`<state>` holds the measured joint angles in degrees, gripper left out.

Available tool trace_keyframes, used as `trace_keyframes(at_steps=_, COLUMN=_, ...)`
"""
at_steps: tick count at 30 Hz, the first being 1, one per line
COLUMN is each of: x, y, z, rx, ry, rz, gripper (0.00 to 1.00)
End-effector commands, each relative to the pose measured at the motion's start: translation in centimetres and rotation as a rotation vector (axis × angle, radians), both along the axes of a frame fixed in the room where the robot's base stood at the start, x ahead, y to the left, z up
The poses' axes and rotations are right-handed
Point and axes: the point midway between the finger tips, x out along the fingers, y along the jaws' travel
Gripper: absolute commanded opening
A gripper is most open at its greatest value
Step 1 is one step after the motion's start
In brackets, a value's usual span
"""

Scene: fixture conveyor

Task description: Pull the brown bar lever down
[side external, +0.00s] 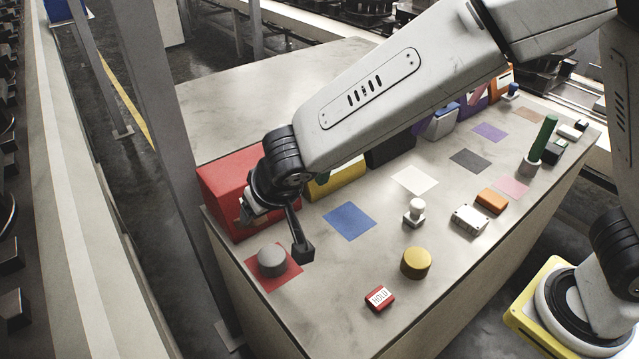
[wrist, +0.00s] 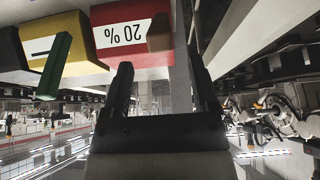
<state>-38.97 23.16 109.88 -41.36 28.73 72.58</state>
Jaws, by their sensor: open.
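The brown bar lever (wrist: 159,33) shows in the wrist view on the front of a red box (wrist: 112,14), beside a white label reading 20%, upside down in this view. The lever is hidden behind my arm in the side view, where the red box (side external: 228,184) stands at the left end of the table. My gripper (wrist: 162,62) is open, its two black fingers apart at either side of the lever in the wrist view. The lever appears beyond the fingertips, with no contact that I can make out. The side view does not show the fingers clearly.
A yellow box (wrist: 78,24) with a green bar (wrist: 55,66) stands beside the red box. A grey knob (side external: 271,261) on a red square, a yellow knob (side external: 416,263) and a red HOLD block (side external: 379,298) sit on the table. A blue square (side external: 349,221) lies flat.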

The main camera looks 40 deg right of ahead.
Motion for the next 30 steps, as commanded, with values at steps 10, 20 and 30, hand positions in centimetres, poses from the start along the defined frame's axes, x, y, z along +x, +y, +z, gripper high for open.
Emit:
trace_keyframes(at_steps=10, x=0.1, y=0.0, z=0.1, rx=-0.002, ry=0.001, rz=-0.004, gripper=0.32)
trace_keyframes(at_steps=20, x=3.2, y=-0.5, z=1.8, rx=-0.052, ry=0.045, rz=-0.075, gripper=0.0)
trace_keyframes(at_steps=30, x=7.1, y=-0.9, z=5.2, rx=-0.09, ry=0.242, rz=-0.135, gripper=0.0)
